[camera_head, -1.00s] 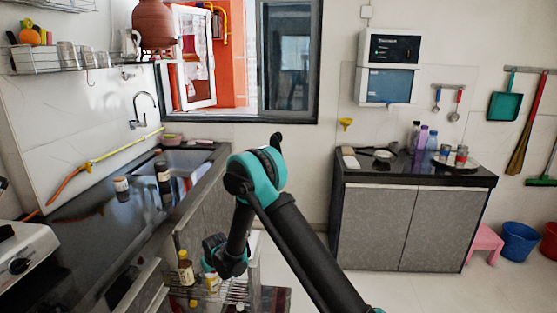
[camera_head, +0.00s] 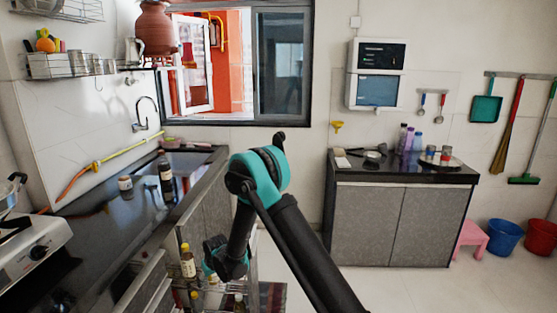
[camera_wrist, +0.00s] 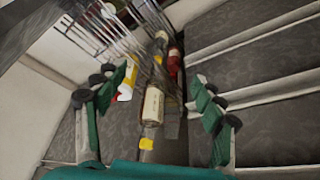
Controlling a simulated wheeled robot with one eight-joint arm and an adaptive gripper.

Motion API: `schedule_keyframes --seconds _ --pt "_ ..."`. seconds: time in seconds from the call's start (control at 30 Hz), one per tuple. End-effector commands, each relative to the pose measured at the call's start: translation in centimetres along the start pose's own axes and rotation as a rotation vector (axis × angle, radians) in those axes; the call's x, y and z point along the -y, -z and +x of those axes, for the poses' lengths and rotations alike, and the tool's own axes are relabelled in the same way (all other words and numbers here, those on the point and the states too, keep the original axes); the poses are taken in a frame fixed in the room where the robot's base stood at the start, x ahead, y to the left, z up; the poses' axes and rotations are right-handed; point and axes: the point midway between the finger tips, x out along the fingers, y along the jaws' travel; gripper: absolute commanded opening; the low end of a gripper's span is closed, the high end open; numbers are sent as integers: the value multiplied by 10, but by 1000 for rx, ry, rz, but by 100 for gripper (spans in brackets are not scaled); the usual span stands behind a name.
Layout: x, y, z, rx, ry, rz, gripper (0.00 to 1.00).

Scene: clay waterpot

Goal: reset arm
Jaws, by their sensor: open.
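My gripper (camera_wrist: 155,120) shows in the wrist view with its two green fingers wide apart and nothing held between them. In the head view my gripper (camera_head: 218,262) hangs low beside the counter, over an open pull-out rack, with its fingers hard to make out. A bottle with a pale label (camera_wrist: 152,105) lies in the line between the fingers, in the rack beyond them; I cannot tell its distance. The clay waterpot (camera_head: 157,30) stands upright on the wall shelf by the window, well away from my gripper.
The pull-out rack (camera_head: 262,268) holds several bottles, one yellow-capped (camera_head: 187,262). Drawer fronts (camera_wrist: 255,90) stand close on the right in the wrist view. The black counter (camera_head: 95,235) carries a jar (camera_head: 125,184) and a dark bottle (camera_head: 166,178). The floor before the far cabinet (camera_head: 390,225) is clear.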

Motion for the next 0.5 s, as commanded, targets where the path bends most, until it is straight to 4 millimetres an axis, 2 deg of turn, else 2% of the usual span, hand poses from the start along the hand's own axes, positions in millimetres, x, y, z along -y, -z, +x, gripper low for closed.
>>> schedule_keyframes --seconds 0.27,0.37,0.5 --pt "-36 -3 -40 1 -18 45 69" --pt "-53 -7 -60 2 -28 67 69" --pt "-84 -18 -98 4 -45 110 69"
